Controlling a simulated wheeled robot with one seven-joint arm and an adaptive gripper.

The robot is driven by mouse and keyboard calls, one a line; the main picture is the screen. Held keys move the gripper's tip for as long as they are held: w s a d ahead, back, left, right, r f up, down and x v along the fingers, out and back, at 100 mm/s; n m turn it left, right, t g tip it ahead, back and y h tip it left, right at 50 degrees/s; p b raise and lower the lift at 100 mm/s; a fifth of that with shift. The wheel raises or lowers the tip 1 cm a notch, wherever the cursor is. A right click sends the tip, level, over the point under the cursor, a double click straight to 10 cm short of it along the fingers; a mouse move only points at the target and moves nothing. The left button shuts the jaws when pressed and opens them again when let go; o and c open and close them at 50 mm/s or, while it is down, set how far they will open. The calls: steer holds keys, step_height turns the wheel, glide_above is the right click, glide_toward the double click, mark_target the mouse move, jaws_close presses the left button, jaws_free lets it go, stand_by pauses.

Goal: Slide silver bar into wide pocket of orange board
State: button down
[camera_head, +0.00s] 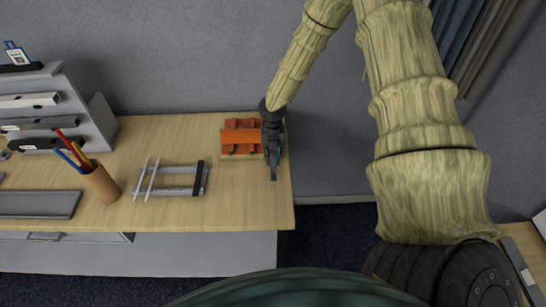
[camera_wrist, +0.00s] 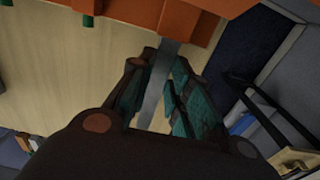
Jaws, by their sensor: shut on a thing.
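The orange board (camera_head: 240,138) stands near the table's back right corner; its edge also shows at the top of the wrist view (camera_wrist: 130,12). My gripper (camera_head: 272,148) is at the board's right end. In the wrist view its dark, teal-padded fingers (camera_wrist: 155,92) are shut on the silver bar (camera_wrist: 152,104). The bar runs between the fingers up to the board's edge, where its far end overlaps a gap in the orange. I cannot tell whether the bar is inside a pocket or only against the edge. My gripper hides part of the board's right end in the head view.
A small rack (camera_head: 172,194) with pale bars and a black end piece lies left of centre. A pencil cup (camera_head: 102,184), a grey tray (camera_head: 38,204) and a shelf stand (camera_head: 75,105) are farther left. The table's right edge is close to my gripper.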

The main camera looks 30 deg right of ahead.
mark_target(273, 156)
steer(key=shift+w+d, duration=0.4)
steer(key=shift+w, duration=0.3)
steer(key=c, duration=1.3)
jaws_free()
steer(key=shift+o, duration=0.2)
step_height(273, 156, up, 12)
